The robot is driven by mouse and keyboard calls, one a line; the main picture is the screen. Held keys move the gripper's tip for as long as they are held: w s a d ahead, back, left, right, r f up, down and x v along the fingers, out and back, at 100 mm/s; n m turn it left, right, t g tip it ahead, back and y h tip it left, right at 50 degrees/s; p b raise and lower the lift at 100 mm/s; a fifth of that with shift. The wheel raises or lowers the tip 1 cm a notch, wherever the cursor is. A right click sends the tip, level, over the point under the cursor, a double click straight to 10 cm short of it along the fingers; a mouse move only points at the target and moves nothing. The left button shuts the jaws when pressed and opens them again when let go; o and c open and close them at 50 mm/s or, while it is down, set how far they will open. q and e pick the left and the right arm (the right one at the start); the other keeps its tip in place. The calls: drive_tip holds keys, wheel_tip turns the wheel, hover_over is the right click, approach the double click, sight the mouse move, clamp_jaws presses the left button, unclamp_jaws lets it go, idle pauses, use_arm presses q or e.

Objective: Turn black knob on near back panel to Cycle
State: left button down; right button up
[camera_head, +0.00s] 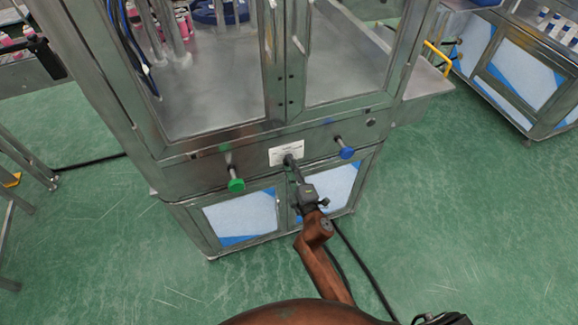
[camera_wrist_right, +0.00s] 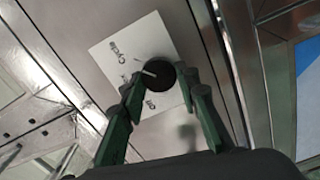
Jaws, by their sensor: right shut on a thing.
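The black knob (camera_wrist_right: 160,84) sits on a white label (camera_wrist_right: 112,58) on the metal panel in the right wrist view. "Cycle" is printed at the label's upper left and "on" near the knob's lower left; other print is partly hidden. The knob's pale mark points up and left; I cannot tell which word it lines up with exactly. My right gripper (camera_wrist_right: 160,96) is shut on the knob, one dark green finger on each side. In the head view the right gripper (camera_head: 292,165) reaches the panel just below the label (camera_head: 287,152). My left gripper is not in view.
A green button (camera_head: 236,185) sticks out left of the label and a blue button (camera_head: 346,153) right of it. A round metal fitting (camera_head: 371,122) is farther right. A black cable (camera_head: 358,262) runs across the green floor, which is mostly clear around the machine.

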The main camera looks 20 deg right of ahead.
drive_tip(key=shift+f, duration=0.1)
idle(0.3)
drive_tip(key=o, duration=1.2)
drive_tip(key=shift+c, duration=0.2)
drive_tip(key=s, duration=1.2)
drive_tip(key=shift+d, duration=0.15)
